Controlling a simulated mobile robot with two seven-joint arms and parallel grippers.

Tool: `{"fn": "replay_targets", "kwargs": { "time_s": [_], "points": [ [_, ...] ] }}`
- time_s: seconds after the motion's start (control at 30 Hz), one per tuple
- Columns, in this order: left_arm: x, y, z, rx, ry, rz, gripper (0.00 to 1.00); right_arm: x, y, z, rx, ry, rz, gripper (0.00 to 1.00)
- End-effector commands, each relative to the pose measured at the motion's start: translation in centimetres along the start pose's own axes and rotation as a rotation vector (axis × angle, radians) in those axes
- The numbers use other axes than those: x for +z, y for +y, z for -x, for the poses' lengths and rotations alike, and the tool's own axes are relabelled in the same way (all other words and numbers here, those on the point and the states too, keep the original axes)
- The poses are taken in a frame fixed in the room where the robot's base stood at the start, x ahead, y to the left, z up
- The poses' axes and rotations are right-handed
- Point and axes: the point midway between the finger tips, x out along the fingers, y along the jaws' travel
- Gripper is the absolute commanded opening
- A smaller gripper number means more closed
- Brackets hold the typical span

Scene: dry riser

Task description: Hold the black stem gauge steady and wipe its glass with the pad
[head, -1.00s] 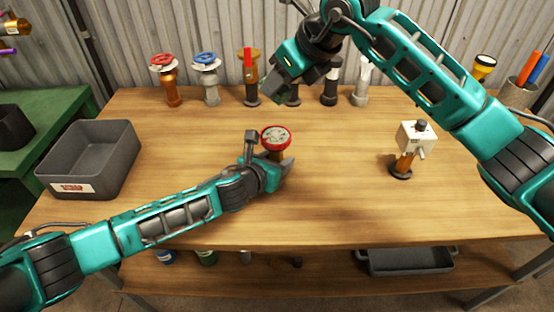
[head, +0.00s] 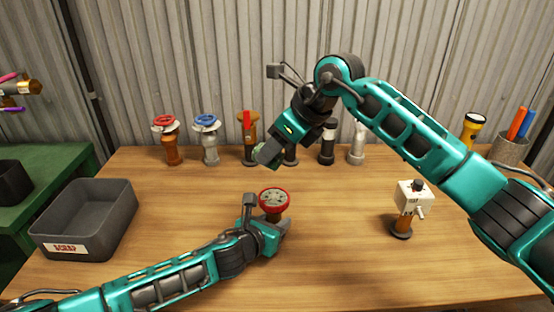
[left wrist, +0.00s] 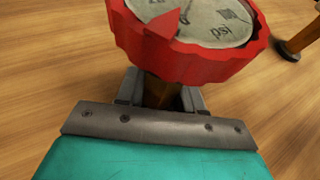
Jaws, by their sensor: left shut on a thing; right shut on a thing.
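A round gauge with a red rim and pale dial (head: 273,200) stands upright on the bench, left of its middle. Its stem (left wrist: 160,92) looks brown, not black, in the left wrist view. My left gripper (head: 280,230) is shut on this stem just below the dial. The glass faces up, and part of its lettering shows in the left wrist view. My right gripper (head: 270,150) is shut on a grey-green pad (head: 266,157), held above and behind the gauge, apart from the glass. The pad is partly hidden by the fingers.
A grey bin (head: 86,220) stands at the left. A white box on a brown stem (head: 414,196) stands at the right. Several valves and fittings line the back, including a red-wheeled one (head: 170,140). A pen cup (head: 509,149) and torch stand back right. The wooden bench (head: 335,225) between is clear.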

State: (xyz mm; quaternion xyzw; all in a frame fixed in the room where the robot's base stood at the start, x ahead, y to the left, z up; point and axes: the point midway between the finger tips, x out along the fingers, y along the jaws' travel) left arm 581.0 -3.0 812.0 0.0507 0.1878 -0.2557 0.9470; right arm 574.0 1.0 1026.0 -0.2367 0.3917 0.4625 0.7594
Motion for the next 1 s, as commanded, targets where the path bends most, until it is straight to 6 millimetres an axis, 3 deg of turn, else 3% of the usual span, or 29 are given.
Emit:
{"fn": "replay_targets", "kwargs": {
  "time_s": [0.37,1.0],
  "points": [
    [-0.2,0.0,0.0,0.001,0.004,0.000,0.00,0.8,0.0,-0.9,0.153,-0.040,0.206,0.13],
    [-0.3,0.0,0.0,0.002,0.005,0.000,0.00,-2.5,0.0,-5.6,0.155,-0.043,0.211,0.13]
  ]
}}
